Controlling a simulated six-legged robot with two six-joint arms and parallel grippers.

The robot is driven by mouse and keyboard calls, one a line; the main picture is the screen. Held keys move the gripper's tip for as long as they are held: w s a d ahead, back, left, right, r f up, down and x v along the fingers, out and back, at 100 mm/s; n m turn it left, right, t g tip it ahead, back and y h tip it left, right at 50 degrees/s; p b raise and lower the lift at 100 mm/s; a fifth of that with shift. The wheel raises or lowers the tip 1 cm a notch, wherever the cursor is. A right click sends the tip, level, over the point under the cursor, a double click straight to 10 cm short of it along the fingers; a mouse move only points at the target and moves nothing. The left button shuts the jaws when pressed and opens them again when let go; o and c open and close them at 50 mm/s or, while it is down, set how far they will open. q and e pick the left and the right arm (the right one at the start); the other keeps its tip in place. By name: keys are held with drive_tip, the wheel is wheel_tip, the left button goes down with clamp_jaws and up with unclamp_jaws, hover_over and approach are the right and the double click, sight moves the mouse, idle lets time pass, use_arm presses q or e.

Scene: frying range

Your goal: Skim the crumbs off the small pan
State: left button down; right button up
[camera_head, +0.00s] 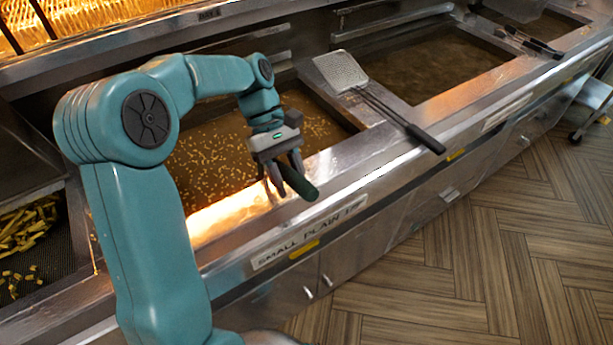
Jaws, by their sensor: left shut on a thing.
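The small pan is the oil well (215,150) in the middle, with many pale crumbs floating on its brown oil. A label starting with "SMALL" is on the front below it. My left gripper (283,178) is over the pan's front edge, shut on a dark green handle (304,189). The handle's end sticks out to the lower right; the rest of that tool is hidden or cannot be made out. A skimmer (340,71) with a flat mesh head and black handle lies on the divider right of the pan. My right gripper is not in view.
A second oil well (430,65) is on the right, with another mesh tool (518,8) and dark tongs (530,41) near its far end. Fries (25,228) lie in a well at left. A cart (592,105) stands at right. The wooden floor in front is clear.

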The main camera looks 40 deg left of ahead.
use_arm(q)
drive_tip(key=s+a+b, duration=0.4)
drive_tip(key=s+b, duration=0.3)
drive_tip(key=s, duration=0.7)
drive_tip(key=w+d+p, duration=0.3)
drive_tip(key=w+p, duration=0.2)
drive_tip(key=w, duration=0.6)
drive_tip(key=w+d+p, duration=0.3)
drive_tip(key=w+p, duration=0.3)
drive_tip(key=w, duration=0.5)
drive_tip(key=w+d+p, duration=0.4)
drive_tip(key=w+p, duration=0.1)
drive_tip(key=w, duration=0.6)
drive_tip(key=s+a+b, duration=0.3)
drive_tip(key=s+b, duration=0.2)
drive_tip(key=s, duration=0.6)
drive_tip(key=s+a+b, duration=0.4)
drive_tip(key=s+b, duration=0.2)
drive_tip(key=s, duration=0.4)
drive_tip(key=s+a+b, duration=0.3)
drive_tip(key=s+b, duration=0.2)
drive_tip(key=s, duration=0.6)
wheel_tip(320, 180, up, 14)
drive_tip(key=p, duration=1.4)
drive_tip(key=shift+s, duration=0.3)
